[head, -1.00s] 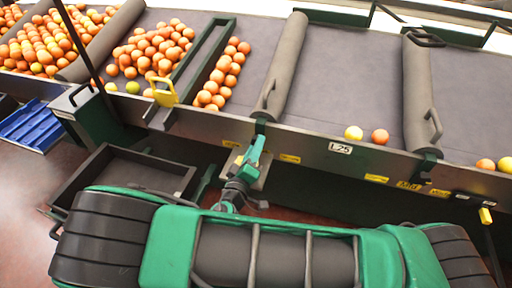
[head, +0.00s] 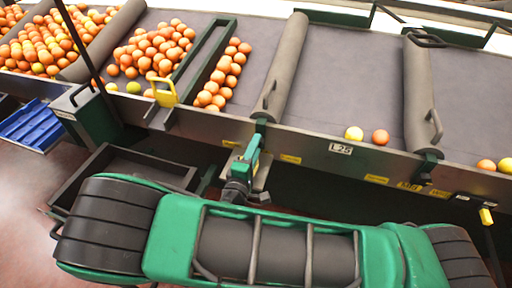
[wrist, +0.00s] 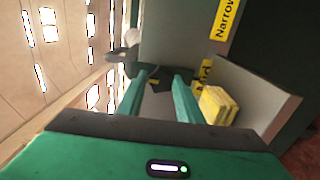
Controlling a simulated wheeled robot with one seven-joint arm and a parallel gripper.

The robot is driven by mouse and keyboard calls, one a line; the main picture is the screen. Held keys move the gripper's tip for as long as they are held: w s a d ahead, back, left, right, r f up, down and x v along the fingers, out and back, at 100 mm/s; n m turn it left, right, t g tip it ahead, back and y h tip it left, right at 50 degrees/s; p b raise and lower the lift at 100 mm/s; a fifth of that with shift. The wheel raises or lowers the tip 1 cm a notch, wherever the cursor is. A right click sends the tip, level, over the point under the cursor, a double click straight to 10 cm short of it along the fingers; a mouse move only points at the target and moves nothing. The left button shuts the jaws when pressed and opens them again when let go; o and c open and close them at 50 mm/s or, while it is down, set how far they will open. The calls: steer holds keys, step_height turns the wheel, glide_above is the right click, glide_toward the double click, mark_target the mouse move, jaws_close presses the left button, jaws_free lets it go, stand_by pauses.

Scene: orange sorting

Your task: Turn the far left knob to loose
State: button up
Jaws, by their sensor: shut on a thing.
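My gripper (head: 254,142) is at the front rail of the conveyor, just below the lower end of the left grey roller in the head view. The wrist view shows its two green fingers (wrist: 160,76) closed on a dark knob (wrist: 159,84), which is mostly hidden between the fingertips. In the head view the knob is hidden behind the gripper. A yellow "Narrow" label (wrist: 225,18) is beside it in the wrist view, with a second, partly hidden yellow label (wrist: 206,74) lower down.
A yellow block (wrist: 218,105) is close to the right finger in the wrist view. The conveyor belt (head: 350,85) carries oranges, mostly at the left. A dark crate (head: 125,170) and a blue crate (head: 32,126) stand on the floor at the left.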

steer(key=shift+f, duration=0.15)
steer(key=o, duration=1)
steer(key=shift+o, duration=0.2)
steer(key=v, duration=1.1)
steer(key=shift+w+d, duration=0.1)
steer(key=shift+w, duration=0.05)
